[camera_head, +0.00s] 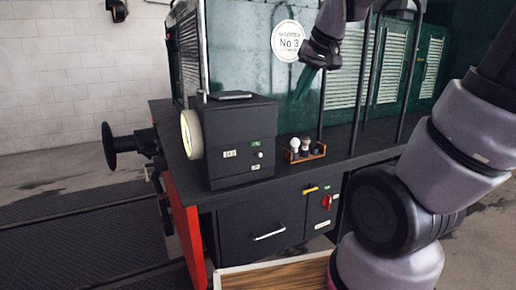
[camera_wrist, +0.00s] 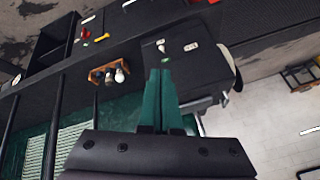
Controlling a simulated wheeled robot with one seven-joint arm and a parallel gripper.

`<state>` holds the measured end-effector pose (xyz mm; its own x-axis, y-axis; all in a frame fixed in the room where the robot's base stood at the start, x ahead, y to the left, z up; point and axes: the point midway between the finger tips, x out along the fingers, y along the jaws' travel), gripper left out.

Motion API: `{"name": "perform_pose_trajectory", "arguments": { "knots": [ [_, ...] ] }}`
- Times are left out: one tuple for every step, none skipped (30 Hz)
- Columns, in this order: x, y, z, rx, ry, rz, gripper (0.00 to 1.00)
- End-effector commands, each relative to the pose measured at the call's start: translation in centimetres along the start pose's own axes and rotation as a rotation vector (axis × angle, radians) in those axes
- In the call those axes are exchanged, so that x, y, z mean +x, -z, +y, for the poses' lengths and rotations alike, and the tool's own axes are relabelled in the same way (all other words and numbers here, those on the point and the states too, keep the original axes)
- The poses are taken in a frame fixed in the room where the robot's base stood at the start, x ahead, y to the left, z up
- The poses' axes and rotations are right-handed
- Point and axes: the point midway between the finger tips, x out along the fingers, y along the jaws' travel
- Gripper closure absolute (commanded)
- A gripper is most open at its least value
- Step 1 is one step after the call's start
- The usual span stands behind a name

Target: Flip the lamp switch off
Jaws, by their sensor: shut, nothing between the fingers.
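The lamp is a black box (camera_head: 240,135) on the tram's dark deck, with a round pale-yellow lens (camera_head: 191,134) on its left side. A small pale lamp switch (camera_head: 261,155) sits on its front panel under a green label. In the wrist view, the box (camera_wrist: 188,37) lies beyond my fingertips, and the switch (camera_wrist: 161,48) shows just past them. My gripper (camera_head: 302,92) is above and to the right of the box, apart from it, its green fingers pointing down. The wrist view shows the fingers (camera_wrist: 160,72) shut together with nothing between them. The switch's exact tilt is too small to tell.
A small wooden tray (camera_head: 318,155) with bulbs stands on the deck right of the box. Dark vertical handrails (camera_head: 375,70) rise behind it. A red knob (camera_head: 327,203) and a yellow handle (camera_head: 311,189) are on the cabinet below. Open air lies before the box's front.

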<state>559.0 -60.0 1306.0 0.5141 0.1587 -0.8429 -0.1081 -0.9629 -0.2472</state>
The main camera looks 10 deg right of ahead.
Motion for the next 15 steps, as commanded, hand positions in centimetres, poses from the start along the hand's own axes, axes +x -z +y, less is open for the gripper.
{"name": "perform_pose_trajectory", "arguments": {
  "knots": [
    [1.6, 0.8, -0.3, -0.035, -0.008, -0.018, 1.0],
    [2.5, 1.4, -0.4, -0.054, -0.014, -0.022, 1.0],
    [3.6, 2.0, -0.6, -0.082, -0.023, -0.029, 1.0],
    [4.5, 2.5, -0.7, -0.103, -0.029, -0.035, 1.0],
    [5.5, 2.9, -0.8, -0.124, -0.036, -0.039, 1.0],
    [6.7, 3.5, -1.0, -0.154, -0.044, -0.045, 1.0],
    [7.7, 3.8, -1.2, -0.178, -0.052, -0.049, 1.0],
    [8.6, 4.2, -1.4, -0.202, -0.059, -0.054, 1.0],
    [10.0, 4.6, -1.6, -0.234, -0.07, -0.059, 1.0],
    [11.0, 4.9, -1.8, -0.258, -0.077, -0.063, 1.0],
    [12.0, 5.2, -2.0, -0.283, -0.085, -0.066, 1.0],
    [13.3, 5.5, -2.3, -0.318, -0.096, -0.07, 1.0],
    [14.3, 5.7, -2.5, -0.343, -0.104, -0.074, 1.0],
    [15.2, 6.0, -2.7, -0.369, -0.112, -0.075, 1.0],
    [16.5, 6.2, -2.9, -0.401, -0.122, -0.079, 1.0]
  ]
}}
